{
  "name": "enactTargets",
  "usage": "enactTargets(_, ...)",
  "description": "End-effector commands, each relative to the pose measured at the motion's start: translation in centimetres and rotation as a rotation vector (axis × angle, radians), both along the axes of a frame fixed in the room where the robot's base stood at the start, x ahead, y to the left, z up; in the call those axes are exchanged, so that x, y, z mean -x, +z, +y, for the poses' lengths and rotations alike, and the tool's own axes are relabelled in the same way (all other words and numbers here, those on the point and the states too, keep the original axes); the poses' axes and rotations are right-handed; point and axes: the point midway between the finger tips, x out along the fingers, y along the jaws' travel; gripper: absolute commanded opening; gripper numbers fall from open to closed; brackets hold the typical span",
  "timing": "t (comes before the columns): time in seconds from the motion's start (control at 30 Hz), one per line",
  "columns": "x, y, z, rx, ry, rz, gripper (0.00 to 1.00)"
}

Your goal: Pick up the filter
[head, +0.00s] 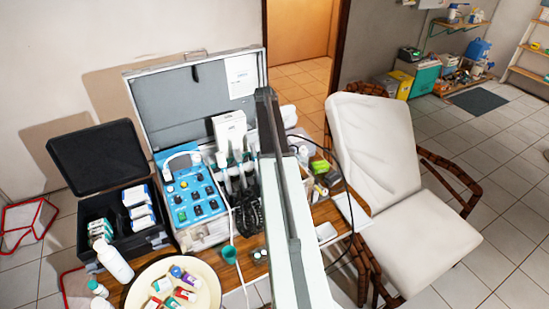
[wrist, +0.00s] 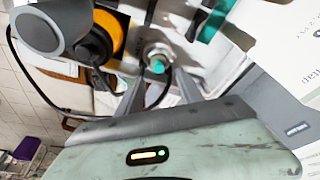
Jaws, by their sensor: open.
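In the wrist view my gripper (wrist: 160,78) is open, with its two grey fingers apart. Between and beyond the fingertips is a small pale round part with a teal tip (wrist: 157,63). I cannot tell whether it is the filter, and nothing is clearly held. A black round part with an orange ring (wrist: 116,38) is just left of the fingers. In the head view my arm crosses the middle of the table and hides what is behind it; the fingers do not show there. No thing in the head view can be clearly identified as the filter.
An open grey case (head: 190,100) holds a blue control panel (head: 190,195) and several upright bottles. A black box (head: 95,160) stands left, with a round cream tray (head: 140,296) in front. A white chair (head: 385,160) is right of the table. Open tiled floor lies further right.

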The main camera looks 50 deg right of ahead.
Motion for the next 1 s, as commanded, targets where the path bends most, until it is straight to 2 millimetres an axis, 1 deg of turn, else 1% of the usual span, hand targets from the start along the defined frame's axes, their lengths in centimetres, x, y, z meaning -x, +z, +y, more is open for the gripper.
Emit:
enactTargets(0.03,-0.1,-1.2,-0.2,0.0,0.0,0.0,0.43)
enactTargets(0.1,-0.1,-2.1,-0.4,0.0,0.0,0.0,0.43)
enactTargets(0.17,-0.2,-2.3,-0.5,0.0,0.0,0.0,0.43)
enactTargets(0.27,-0.2,-2.1,-0.5,0.0,0.001,0.0,0.43)
enactTargets(0.37,-0.2,-3.0,-0.7,0.0,0.001,0.0,0.43)
enactTargets(0.6,-0.5,-7.0,-1.8,0.0,0.001,-0.001,0.43)
enactTargets(0.67,-0.5,-7.3,-1.9,0.0,0.001,-0.001,0.43)
enactTargets(0.87,-0.5,-6.9,-1.9,0.0,0.001,-0.001,0.43)
enactTargets(0.97,-0.5,-6.9,-1.8,0.0,0.002,0.0,0.18)
enactTargets(1.0,-0.5,-6.9,-1.8,0.0,0.002,0.0,0.07)
